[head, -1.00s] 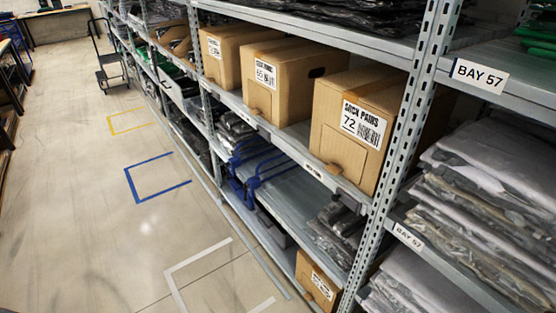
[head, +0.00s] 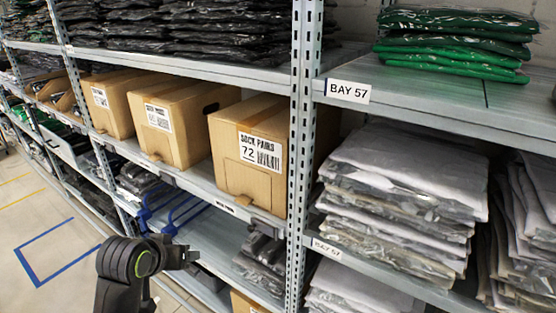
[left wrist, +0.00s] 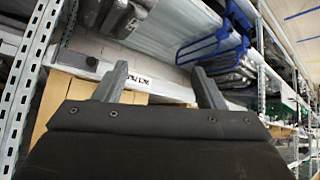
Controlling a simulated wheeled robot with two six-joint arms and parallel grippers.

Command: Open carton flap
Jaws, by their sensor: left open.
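The "SOCK PAIRS 72" carton (head: 228,150) stands on the middle shelf in the head view, beside the rack post. Its front has a cut-out flap panel (head: 258,184) with a small tab at the bottom edge; the panel looks closed. Two more labelled cartons (head: 168,122) stand to its left. My left gripper (left wrist: 160,84) is open and empty in the left wrist view, its two fingers apart near the shelf edge, with tan cardboard behind. In the head view only my dark left arm shows at the lower left, in front of the shelves. My right gripper is not in view.
A perforated rack post (head: 304,120) stands right of the carton. Bagged grey garments (head: 400,190) fill the bay to the right, and green ones (head: 455,55) lie above. The shelf lip (head: 190,183) runs below the cartons. Open floor with a blue outline (head: 50,240) lies left.

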